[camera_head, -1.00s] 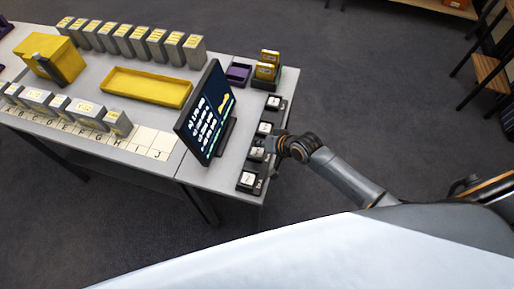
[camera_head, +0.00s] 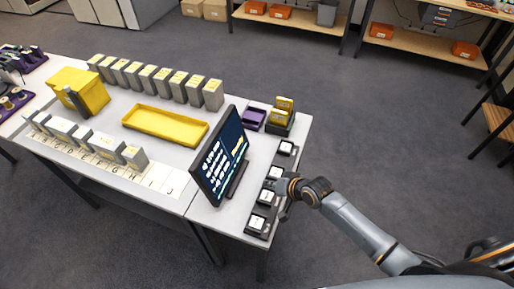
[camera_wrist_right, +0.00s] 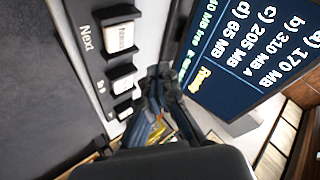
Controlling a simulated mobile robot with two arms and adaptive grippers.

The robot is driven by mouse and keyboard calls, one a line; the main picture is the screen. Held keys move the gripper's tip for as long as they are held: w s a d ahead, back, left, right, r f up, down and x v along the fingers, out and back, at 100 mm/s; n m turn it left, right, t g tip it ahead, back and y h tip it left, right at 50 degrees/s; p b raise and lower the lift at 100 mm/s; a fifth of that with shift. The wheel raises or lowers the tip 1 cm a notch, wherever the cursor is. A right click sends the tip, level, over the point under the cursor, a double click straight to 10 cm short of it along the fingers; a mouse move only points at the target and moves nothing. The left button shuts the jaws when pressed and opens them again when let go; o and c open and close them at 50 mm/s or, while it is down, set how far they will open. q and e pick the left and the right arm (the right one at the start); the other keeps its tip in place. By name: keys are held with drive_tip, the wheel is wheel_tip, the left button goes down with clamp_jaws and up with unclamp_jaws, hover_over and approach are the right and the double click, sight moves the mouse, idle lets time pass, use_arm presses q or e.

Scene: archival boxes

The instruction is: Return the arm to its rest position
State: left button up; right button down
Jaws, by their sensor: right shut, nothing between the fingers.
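My right arm comes in from the lower right in the head view. Its gripper (camera_head: 284,187) is at the row of black button boxes on the table's right end, close beside the middle ones. The wrist view shows its dark fingers (camera_wrist_right: 160,88) shut and empty, between the buttons and the screen. The nearest button box (camera_head: 258,222) has a white top; in the wrist view a box labelled "Next" (camera_wrist_right: 120,36) is at upper left. Whether the fingers touch a button I cannot tell. My left gripper is not in view.
A tilted black screen (camera_head: 220,160) stands just left of the buttons. Behind it are a yellow tray (camera_head: 165,124), a yellow box (camera_head: 88,92), a purple tray (camera_head: 253,118) and rows of grey archival boxes (camera_head: 212,95). The floor right of the table is clear.

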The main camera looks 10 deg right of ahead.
drive_tip(key=s+d+r+n+g+h, duration=0.25)
drive_tip(key=s+r, duration=0.25)
drive_tip(key=s, duration=0.7)
drive_tip(key=s+d+r+n+g+h, duration=0.25)
drive_tip(key=s+r, duration=0.25)
drive_tip(key=s, duration=0.7)
wheel_tip(320, 180, down, 35)
drive_tip(key=s+b, duration=0.3)
drive_tip(key=b, duration=0.4)
drive_tip(key=s+d+f+g+b, duration=0.1)
drive_tip(key=s+d+f+b, duration=0.2)
drive_tip(key=s+f, duration=1.2)
wheel_tip(320, 180, down, 4)
drive_tip(key=shift+s+f+g+b, duration=0.25)
drive_tip(key=shift+g+b, duration=0.15)
drive_tip(key=shift+b, duration=0.7)
